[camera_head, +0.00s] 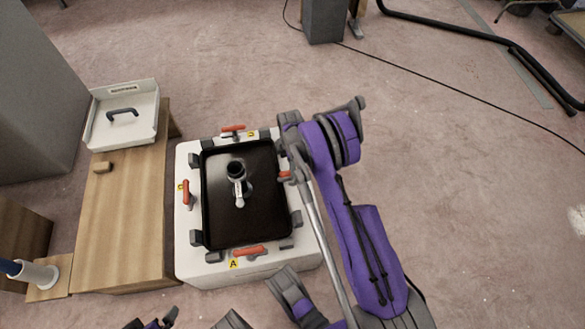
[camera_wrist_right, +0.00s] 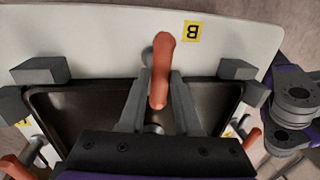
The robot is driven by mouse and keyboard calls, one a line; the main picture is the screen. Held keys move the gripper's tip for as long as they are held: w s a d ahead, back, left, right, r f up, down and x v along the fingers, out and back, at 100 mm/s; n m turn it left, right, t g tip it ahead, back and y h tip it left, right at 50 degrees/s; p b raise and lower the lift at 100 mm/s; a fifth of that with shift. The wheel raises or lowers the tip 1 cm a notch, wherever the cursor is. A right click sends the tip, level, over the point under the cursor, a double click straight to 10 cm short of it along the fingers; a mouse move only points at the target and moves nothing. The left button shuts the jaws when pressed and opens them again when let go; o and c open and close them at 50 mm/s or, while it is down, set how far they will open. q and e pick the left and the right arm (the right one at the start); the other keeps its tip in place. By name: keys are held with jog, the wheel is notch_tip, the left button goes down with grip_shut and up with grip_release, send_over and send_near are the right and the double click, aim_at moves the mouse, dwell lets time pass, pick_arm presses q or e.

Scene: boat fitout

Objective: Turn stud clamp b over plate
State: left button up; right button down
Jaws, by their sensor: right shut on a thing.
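Stud clamp b has an orange handle (camera_wrist_right: 162,68) beside the yellow B label (camera_wrist_right: 193,31) in the right wrist view. The handle lies across the edge of the dark plate (camera_wrist_right: 85,105), its lower end over the plate's rim. My right gripper (camera_wrist_right: 158,92) is shut on this handle, one grey finger on each side. In the head view the plate (camera_head: 222,215) lies in a white frame, and my right gripper (camera_head: 292,172) is at its right edge, hiding most of clamp b. Dark parts at the bottom edge may be my left gripper (camera_head: 155,322); its fingers are unclear.
Other orange-handled clamps sit at the plate's near side (camera_head: 249,252), left side (camera_head: 186,192) and far side (camera_head: 233,128). A grey fitting (camera_head: 237,175) stands on the plate. A wooden bench (camera_head: 120,220) with a white tray (camera_head: 98,135) stands left.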

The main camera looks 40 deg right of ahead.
jog(key=shift+a, duration=0.15)
dwell(0.3)
jog(key=c, duration=0.7)
grip_release()
jog(key=shift+o, duration=0.2)
notch_tip(320, 180, up, 11)
jog(key=w+d+p, duration=0.1)
jog(key=p, duration=0.1)
jog(key=shift+w+f+p, duration=0.15)
jog(key=shift+w+p, duration=0.15)
jog(key=shift+w, duration=0.1)
jog(key=shift+d, duration=0.1)
